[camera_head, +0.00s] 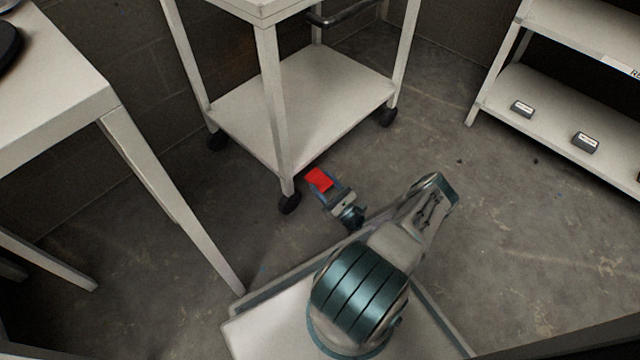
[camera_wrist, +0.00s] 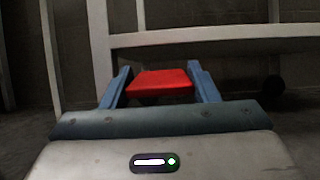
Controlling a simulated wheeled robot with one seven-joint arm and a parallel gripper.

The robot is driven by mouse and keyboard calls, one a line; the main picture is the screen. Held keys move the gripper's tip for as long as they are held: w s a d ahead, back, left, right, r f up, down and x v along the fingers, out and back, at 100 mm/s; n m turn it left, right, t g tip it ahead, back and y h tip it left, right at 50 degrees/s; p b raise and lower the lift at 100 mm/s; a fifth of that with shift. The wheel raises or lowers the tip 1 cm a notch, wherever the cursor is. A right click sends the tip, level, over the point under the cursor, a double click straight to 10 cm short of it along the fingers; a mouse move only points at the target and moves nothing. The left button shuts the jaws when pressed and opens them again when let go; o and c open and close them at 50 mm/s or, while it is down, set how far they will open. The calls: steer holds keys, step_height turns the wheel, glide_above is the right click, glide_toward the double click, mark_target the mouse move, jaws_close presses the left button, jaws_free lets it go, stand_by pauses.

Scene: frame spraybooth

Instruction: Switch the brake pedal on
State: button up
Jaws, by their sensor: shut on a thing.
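The brake pedal is a flat red pedal (camera_head: 319,180) low by the front caster of the white cart. In the wrist view the red pedal (camera_wrist: 161,84) sits between the two blue fingers of my gripper (camera_wrist: 162,88). My gripper (camera_head: 322,186) is shut on the pedal, with a finger at each side of it. The underside of the pedal and whatever it is mounted on are hidden, so I cannot tell its switched state.
A white wheeled cart (camera_head: 245,115) stands just behind the pedal, its dark caster (camera_head: 290,203) close to my gripper. A white table (camera_head: 60,100) is at left. A shelf (camera_head: 550,105) with small dark boxes stands at right. The floor (camera_head: 520,230) at right is clear.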

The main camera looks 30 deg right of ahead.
steer(key=shift+f, duration=0.1)
stand_by(0.3)
steer(key=o, duration=1.4)
